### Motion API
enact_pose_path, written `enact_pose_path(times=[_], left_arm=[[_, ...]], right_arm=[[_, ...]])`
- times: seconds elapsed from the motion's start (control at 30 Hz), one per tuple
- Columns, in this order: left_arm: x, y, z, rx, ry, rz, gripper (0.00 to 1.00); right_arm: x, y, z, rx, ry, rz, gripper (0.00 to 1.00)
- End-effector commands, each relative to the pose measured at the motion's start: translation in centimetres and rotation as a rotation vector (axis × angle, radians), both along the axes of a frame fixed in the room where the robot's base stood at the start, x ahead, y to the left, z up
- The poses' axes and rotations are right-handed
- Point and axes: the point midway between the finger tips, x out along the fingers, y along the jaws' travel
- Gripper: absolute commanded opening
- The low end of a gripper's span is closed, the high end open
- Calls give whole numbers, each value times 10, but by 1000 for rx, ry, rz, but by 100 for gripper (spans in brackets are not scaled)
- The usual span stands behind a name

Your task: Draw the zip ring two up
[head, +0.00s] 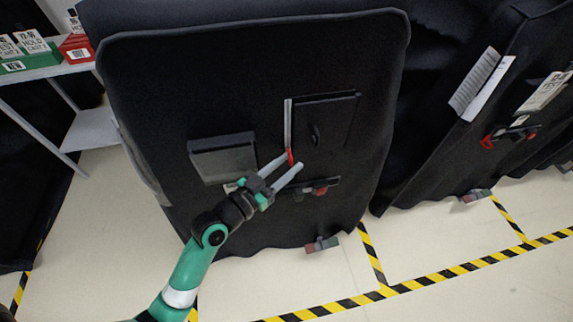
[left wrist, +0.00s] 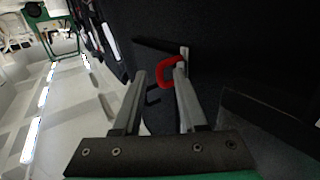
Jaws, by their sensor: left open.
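A red zip ring (head: 291,158) hangs at the lower end of a grey vertical zip strip (head: 287,122) on the black cart cover (head: 240,90). My left gripper (head: 292,161) is open, with its fingertips at the ring. In the left wrist view the red ring (left wrist: 170,70) shows between the fingers of my left gripper (left wrist: 160,78), nearer the right finger. I cannot tell if that finger touches it. My right gripper is not in view.
A black pocket (head: 223,157) sticks out left of the zip, and a dark flap panel (head: 325,122) lies right of it. A dark bar with a red part (head: 320,190) is below. Another covered cart (head: 440,130) stands right; a shelf with boxes (head: 40,65) is left.

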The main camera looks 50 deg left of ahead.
Motion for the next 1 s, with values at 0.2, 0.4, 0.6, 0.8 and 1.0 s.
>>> enact_pose_path(times=[0.2, 0.4, 0.6, 0.8, 1.0], left_arm=[[0, 0, 0, 0, 0, 0, 12], [0, 0, 0, 0, 0, 0, 0], [-1, 0, 0, 1, 0, 0, 0], [-1, 0, 0, 1, 0, 0, 0], [-1, 0, 0, 1, 0, 0, 0]], right_arm=[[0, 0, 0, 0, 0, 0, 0], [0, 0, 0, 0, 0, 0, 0], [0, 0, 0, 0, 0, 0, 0], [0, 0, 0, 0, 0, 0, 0], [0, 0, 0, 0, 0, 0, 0]])
